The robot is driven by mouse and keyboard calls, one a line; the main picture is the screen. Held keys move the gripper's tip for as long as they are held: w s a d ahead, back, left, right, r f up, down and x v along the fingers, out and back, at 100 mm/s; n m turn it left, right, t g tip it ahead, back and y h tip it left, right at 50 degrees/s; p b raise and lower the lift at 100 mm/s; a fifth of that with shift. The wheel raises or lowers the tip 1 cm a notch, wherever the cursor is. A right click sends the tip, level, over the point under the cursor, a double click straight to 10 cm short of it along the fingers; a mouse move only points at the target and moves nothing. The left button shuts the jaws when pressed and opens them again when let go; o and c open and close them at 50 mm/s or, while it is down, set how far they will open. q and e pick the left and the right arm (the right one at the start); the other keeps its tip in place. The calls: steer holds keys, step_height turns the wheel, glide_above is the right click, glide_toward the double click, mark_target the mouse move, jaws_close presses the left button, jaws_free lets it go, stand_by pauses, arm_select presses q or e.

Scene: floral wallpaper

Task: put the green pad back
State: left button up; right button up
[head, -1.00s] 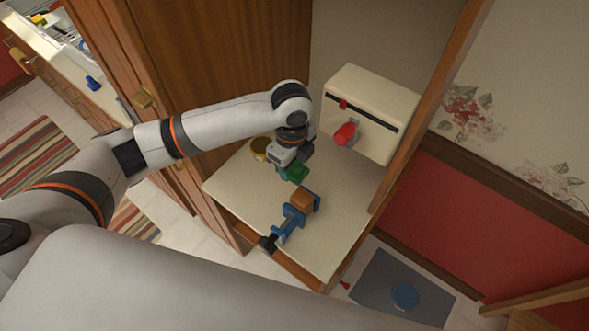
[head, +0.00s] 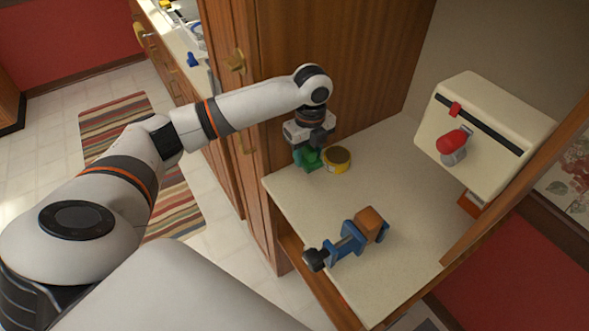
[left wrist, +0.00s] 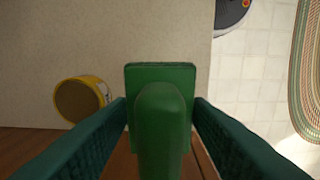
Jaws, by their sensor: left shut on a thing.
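The green pad (head: 313,160) is a green plate with a rounded green grip; the left wrist view shows it from above (left wrist: 160,76). My left gripper (head: 307,163) is shut on its grip, between two dark green fingers in the left wrist view (left wrist: 160,112). The pad is at the left edge of the cream worktop (head: 390,165), just left of a yellow tin (head: 337,167). I cannot tell whether it touches the worktop. The fingers and wrist partly hide it in the head view. My right gripper is not in view.
A blue clamp (head: 349,238) with a wooden block (head: 372,221) lies at the worktop's front. A cream box (head: 500,105) with a red-handled tool (head: 455,143) stands at the back right. The cabinet side (head: 320,50) rises close behind my arm. The worktop's middle is clear.

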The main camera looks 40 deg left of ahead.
arm_select(q)
steer(key=shift+a+f+b, duration=0.25)
steer(key=shift+a, duration=0.35)
steer(key=shift+a+f+b, duration=0.25)
steer(key=shift+a, duration=0.35)
steer(key=p, duration=0.1)
glide_above(298, 184)
step_height(298, 184, down, 5)
steer(key=shift+f, duration=0.1)
step_height(298, 184, down, 4)
steer(key=shift+f+p, duration=0.1)
steer(key=shift+p, duration=0.3)
steer(key=shift+f, duration=0.25)
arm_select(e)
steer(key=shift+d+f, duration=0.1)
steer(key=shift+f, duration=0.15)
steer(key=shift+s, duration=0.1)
arm_select(q)
steer(key=o, duration=0.9)
steer(key=shift+f, duration=0.1)
step_height(298, 184, up, 12)
steer(key=shift+r+b, duration=0.2)
steer(key=shift+b, duration=0.9)
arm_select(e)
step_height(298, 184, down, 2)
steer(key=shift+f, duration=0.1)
